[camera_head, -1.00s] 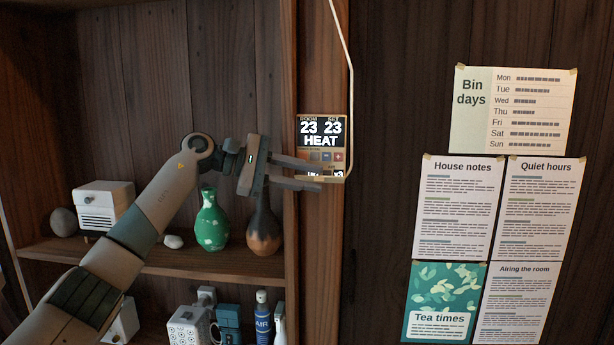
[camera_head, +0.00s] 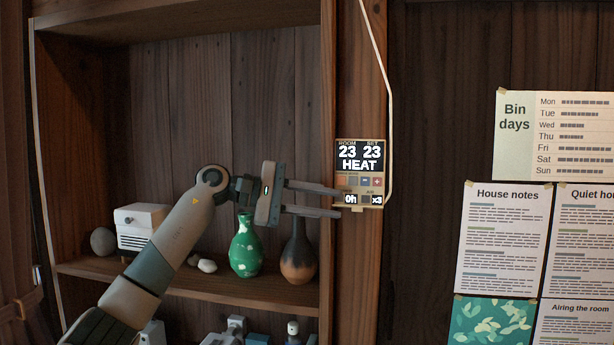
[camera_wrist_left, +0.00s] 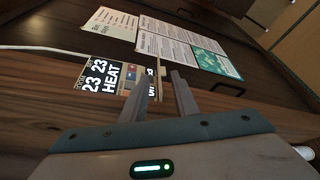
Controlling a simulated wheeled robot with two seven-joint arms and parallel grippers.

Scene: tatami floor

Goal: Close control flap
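The control panel (camera_head: 360,158) is on the wooden post, its dark display reading 23, 23 and HEAT. Small buttons and a lower strip with "0h" and "x3" show below. The panel also shows in the left wrist view (camera_wrist_left: 108,78). A thin tan edge (camera_wrist_left: 159,68), which looks like the flap, stands out at the panel's lower end there; its exact angle is unclear. My left gripper (camera_head: 341,200) is open and empty, its two fingers apart at the panel's lower left. It also shows in the left wrist view (camera_wrist_left: 168,84). I cannot tell whether a finger touches. My right gripper is out of view.
A pale cable (camera_head: 388,100) runs down the panel's right side. The shelf (camera_head: 190,282) on the left holds a green vase (camera_head: 245,248), a brown vase (camera_head: 298,262) and a white box (camera_head: 140,228). Paper notices (camera_head: 502,235) hang on the right wall.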

